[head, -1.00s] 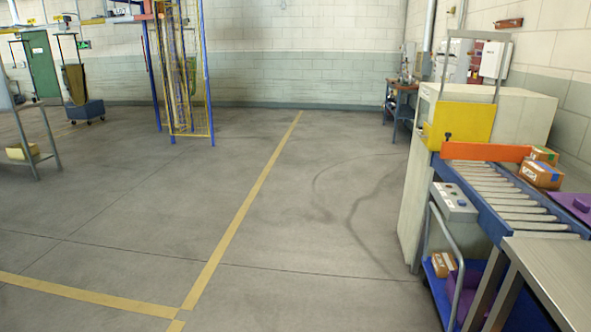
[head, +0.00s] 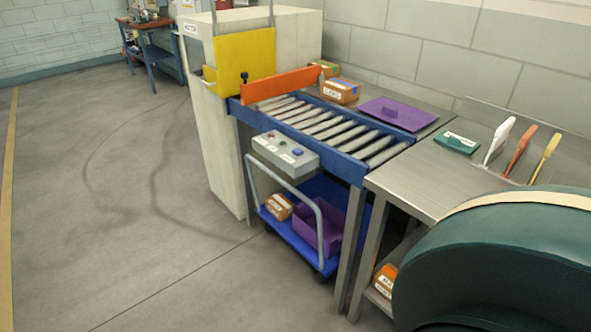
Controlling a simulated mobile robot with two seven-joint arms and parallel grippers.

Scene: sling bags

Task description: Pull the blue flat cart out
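The blue flat cart (head: 327,192) stands under the roller conveyor, right of the picture's middle. Its grey tube handle (head: 316,212) rises at the near left side, facing the open floor. A purple bin (head: 318,228) and a small orange-brown box (head: 279,207) sit on its deck. Part of the deck is hidden behind the bin and the conveyor's legs. Neither of my grippers shows in the head view.
The roller conveyor (head: 328,128) with a grey control box (head: 285,153) stands above the cart. A steel table (head: 420,178) adjoins it at right. A large dark green rounded thing (head: 505,265) fills the lower right corner. The floor (head: 140,220) to the left is clear.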

